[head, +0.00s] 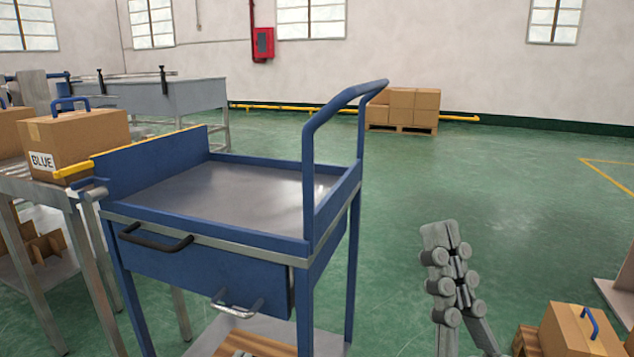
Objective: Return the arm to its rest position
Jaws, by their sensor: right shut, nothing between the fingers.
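My right gripper (447,240) shows at the lower right, its grey fingers pointing up over the green floor. It is shut with nothing in it and stands to the right of the blue cart, apart from it. My left gripper is not in view. The blue cart (215,262) stands in the middle with an empty grey top tray (225,195), a tall push handle on its right, and a drawer in front.
A cardboard box labelled BLUE (80,145) sits on a metal table (60,190) at the left. Another box with a blue handle (582,332) is at the lower right, close to my right gripper. Boxes on a pallet (403,108) stand far back. Open floor (500,200) lies between.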

